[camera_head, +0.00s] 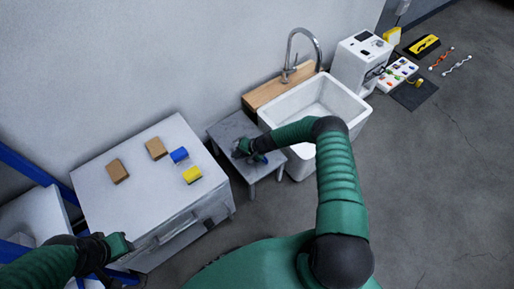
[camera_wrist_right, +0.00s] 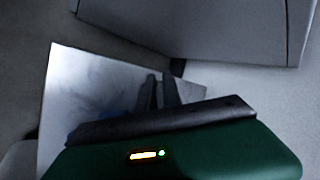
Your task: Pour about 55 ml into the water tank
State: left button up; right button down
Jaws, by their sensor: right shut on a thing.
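My right gripper (camera_head: 240,152) is low over a small grey stool (camera_head: 232,128) between the white cabinet and the sink. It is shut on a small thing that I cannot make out. In the right wrist view the two dark fingers (camera_wrist_right: 157,92) are close together over a pale, shiny surface (camera_wrist_right: 78,85), with a bit of blue partly hidden behind the hand. A white machine (camera_head: 350,66) with dark openings stands beyond the sink; I cannot make out a separate water tank. My left gripper (camera_head: 122,243) is at the lower left by the cabinet's front, its fingers unclear.
The white cabinet (camera_head: 105,210) carries two brown blocks, a blue one (camera_head: 179,155) and a yellow one (camera_head: 192,174). A white sink (camera_head: 345,105) with a tap (camera_head: 291,52) stands behind my right arm. Small coloured items lie beyond the machine.

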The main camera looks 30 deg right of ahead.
jog(key=shift+w+a+f+g+h+b, duration=0.2)
jog(key=shift+f+g+h+b, duration=0.1)
jog(key=shift+f+b, duration=0.15)
jog(key=shift+w+a+f+g+h+b, duration=0.25)
jog(key=shift+w+f+g+h+b, duration=0.3)
jog(key=shift+b, duration=0.25)
jog(key=shift+a+g, duration=0.1)
jog(key=shift+g, duration=0.15)
jog(key=g+h+b, duration=0.1)
jog(key=b, duration=0.2)
jog(key=w+a+g+b, duration=0.1)
jog(key=b, duration=0.1)
jog(key=shift+w+f+h+b, duration=0.25)
jog(key=shift+f+h+b, duration=0.1)
jog(key=shift+b, duration=0.05)
jog(key=r+g+b, duration=0.1)
jog(key=b, duration=0.1)
jog(key=w+a+r+h+b, duration=0.1)
jog(key=b, duration=0.2)
jog(key=shift+r+g+h, duration=0.15)
jog(key=shift+g+h, duration=0.15)
jog(key=shift+g, duration=0.1)
